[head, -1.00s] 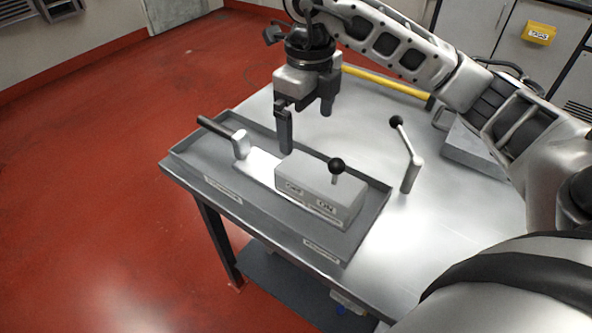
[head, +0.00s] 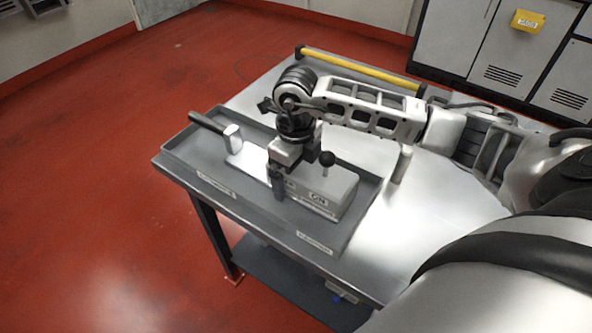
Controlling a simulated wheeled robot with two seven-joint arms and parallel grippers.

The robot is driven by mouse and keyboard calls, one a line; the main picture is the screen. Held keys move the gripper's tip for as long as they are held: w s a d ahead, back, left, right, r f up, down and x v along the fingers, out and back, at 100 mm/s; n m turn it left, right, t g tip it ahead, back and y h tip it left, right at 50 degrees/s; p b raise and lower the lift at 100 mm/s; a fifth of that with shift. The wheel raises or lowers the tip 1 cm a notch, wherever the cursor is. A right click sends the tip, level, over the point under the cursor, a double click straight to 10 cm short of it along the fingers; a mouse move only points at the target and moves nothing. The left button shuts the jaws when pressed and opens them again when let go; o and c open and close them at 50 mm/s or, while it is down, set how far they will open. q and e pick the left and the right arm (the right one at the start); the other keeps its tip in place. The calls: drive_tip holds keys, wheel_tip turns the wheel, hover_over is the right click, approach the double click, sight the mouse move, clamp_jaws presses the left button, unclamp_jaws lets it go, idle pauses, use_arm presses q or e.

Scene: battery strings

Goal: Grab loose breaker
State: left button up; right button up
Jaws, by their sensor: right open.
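The breaker (head: 336,190) is a light grey box with OFF and ON labels on its front and a black ball knob (head: 327,159) on top. It sits in the right part of a grey tray on the metal table. My right gripper (head: 298,174) is open and low over the breaker's left end. One finger is in front of the box's near face; the other is mostly hidden behind the wrist and the box. I cannot tell whether the fingers touch it. My left gripper is not in view.
A yellow bar (head: 360,68) runs along the table's back edge. An upright grey lever (head: 401,164) stands right of the tray. The table's right front is clear.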

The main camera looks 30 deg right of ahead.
drive_tip(key=shift+f, duration=0.2)
drive_tip(key=c, duration=1.5)
drive_tip(key=shift+w+r, duration=0.1)
drive_tip(key=shift+r, duration=0.05)
drive_tip(key=shift+c, duration=1.2)
